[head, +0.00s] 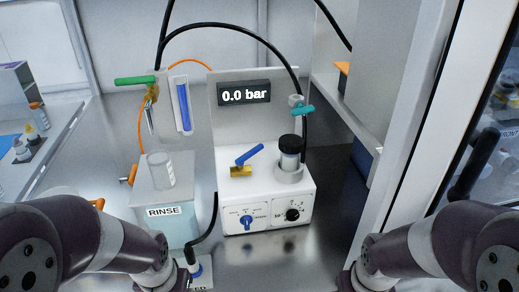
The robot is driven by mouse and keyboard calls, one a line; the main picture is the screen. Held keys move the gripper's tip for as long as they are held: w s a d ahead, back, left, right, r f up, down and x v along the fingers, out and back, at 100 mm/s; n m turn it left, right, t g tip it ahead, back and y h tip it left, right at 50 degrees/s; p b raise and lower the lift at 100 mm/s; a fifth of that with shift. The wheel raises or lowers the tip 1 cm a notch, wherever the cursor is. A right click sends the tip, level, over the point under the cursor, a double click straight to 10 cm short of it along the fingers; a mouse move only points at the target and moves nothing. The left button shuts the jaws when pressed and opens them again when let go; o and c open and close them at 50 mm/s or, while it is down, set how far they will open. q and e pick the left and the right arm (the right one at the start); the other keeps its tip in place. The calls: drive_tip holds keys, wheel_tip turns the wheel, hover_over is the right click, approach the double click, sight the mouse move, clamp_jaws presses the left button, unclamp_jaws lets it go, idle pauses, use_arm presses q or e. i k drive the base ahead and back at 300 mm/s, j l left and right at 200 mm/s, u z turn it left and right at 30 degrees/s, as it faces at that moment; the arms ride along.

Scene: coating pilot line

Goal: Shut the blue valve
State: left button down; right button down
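The blue valve has a blue lever (249,155) on a brass body (241,171). It sits on top of the white control box, left of the black-capped vial (290,152). The lever slants up to the right in the head view; I cannot tell from this whether the valve is open or shut. My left arm comes in at the lower left and my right arm at the lower right. Both grippers are below the picture edge. Nothing of mine touches the valve.
A green-handled valve (135,81) stands at the back left, and a teal-handled valve (303,109) is above the vial. The display (244,94) reads 0.0 bar. The RINSE container (170,211) stands left of the control box (268,208). Black hoses arch overhead. A shelf wall bounds the right.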

sight(239, 161)
drive_tip(key=k, duration=0.7)
drive_tip(key=z, duration=1.55)
drive_tip(key=j+z, duration=0.1)
drive_tip(key=j, duration=0.45)
drive_tip(key=k+j, duration=0.1)
drive_tip(key=j, duration=0.45)
drive_tip(key=z, duration=0.05)
